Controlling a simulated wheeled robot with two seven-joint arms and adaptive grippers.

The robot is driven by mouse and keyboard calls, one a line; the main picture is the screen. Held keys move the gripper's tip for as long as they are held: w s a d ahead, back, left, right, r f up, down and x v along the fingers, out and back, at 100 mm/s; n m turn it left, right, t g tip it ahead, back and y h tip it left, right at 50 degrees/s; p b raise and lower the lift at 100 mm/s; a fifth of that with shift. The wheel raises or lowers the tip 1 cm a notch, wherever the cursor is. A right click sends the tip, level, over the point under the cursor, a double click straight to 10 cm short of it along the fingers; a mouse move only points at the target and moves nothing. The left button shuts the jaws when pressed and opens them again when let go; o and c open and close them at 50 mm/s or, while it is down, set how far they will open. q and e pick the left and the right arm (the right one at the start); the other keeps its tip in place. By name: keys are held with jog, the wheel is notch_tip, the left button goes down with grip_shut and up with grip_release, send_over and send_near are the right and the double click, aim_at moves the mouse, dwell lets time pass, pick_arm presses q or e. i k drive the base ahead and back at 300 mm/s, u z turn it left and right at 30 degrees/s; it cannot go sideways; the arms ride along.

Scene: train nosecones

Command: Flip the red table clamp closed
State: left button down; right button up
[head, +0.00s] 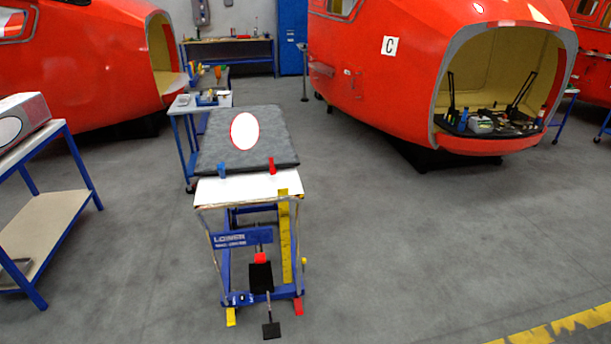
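A small red clamp (271,165) stands upright at the near right edge of a dark grey panel (215,150) on the lift table. A matching blue clamp (222,169) stands at the panel's near left edge. The panel carries a white oval with a red outline (245,131). The lift table's white top (240,189) shows in front of the panel. The clamps are too small to tell how far each lever is turned. Neither of my grippers is in the head view.
The blue lift table frame (226,262) has a pedal (271,330) at its front. A shelf table (42,225) stands at left, and a small blue table (183,106) is behind the panel. Red nosecones (400,75) stand further back. The grey floor right of the lift table is clear.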

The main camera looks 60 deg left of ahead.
aim_at(272, 171)
jog(key=u, duration=0.2)
jog(key=i, duration=0.7)
jog(key=u, duration=1.15)
jog(key=i, duration=0.7)
jog(key=u, duration=0.65)
